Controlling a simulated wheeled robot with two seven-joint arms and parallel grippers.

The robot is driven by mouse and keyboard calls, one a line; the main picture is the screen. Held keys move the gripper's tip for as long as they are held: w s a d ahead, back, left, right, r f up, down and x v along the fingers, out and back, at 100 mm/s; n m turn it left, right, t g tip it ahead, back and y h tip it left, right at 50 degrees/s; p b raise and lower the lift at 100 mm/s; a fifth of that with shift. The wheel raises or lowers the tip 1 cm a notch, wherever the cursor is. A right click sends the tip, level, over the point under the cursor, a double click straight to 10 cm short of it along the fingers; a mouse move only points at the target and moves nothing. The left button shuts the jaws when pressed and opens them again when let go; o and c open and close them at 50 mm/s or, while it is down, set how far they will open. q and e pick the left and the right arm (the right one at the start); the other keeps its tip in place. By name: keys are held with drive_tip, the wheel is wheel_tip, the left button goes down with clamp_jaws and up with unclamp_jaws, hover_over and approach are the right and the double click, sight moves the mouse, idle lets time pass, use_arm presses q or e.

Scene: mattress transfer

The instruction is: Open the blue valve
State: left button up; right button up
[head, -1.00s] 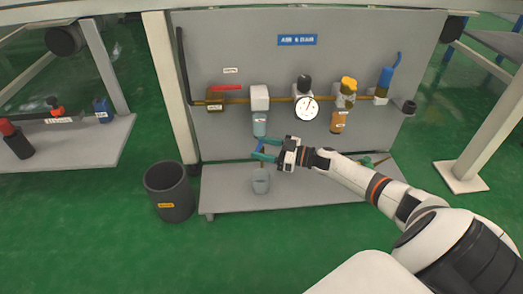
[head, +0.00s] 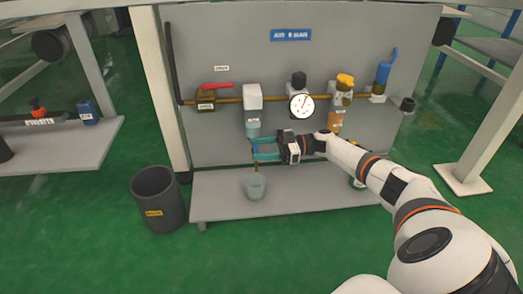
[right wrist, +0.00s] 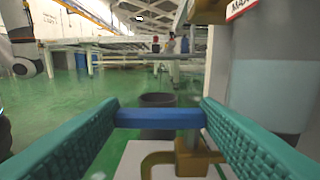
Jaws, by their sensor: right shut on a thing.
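The blue valve handle (right wrist: 160,118) is a short bar in the right wrist view, gripped between the teal fingers of my right gripper (head: 266,150). It sits on a brass valve body (right wrist: 190,160) under the clear filter bowl (right wrist: 268,75). In the head view the fingers reach in from the right just below that bowl (head: 253,129), above a small clear cup (head: 256,188) on the shelf. The handle is mostly hidden by the fingers there. My left gripper is not in view.
The grey panel carries a red lever (head: 217,85), a round gauge (head: 301,106), a yellow knob (head: 345,81) and an upright blue lever (head: 384,72). A dark bin (head: 157,198) stands on the green floor left of the shelf (head: 315,196).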

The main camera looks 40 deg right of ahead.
drive_tip(key=shift+w+r, duration=0.1)
drive_tip(key=o, duration=1)
drive_tip(key=shift+a, duration=0.1)
drive_tip(key=p+v, duration=0.1)
drive_tip(key=v, duration=1.1)
drive_tip(key=shift+p, duration=0.35)
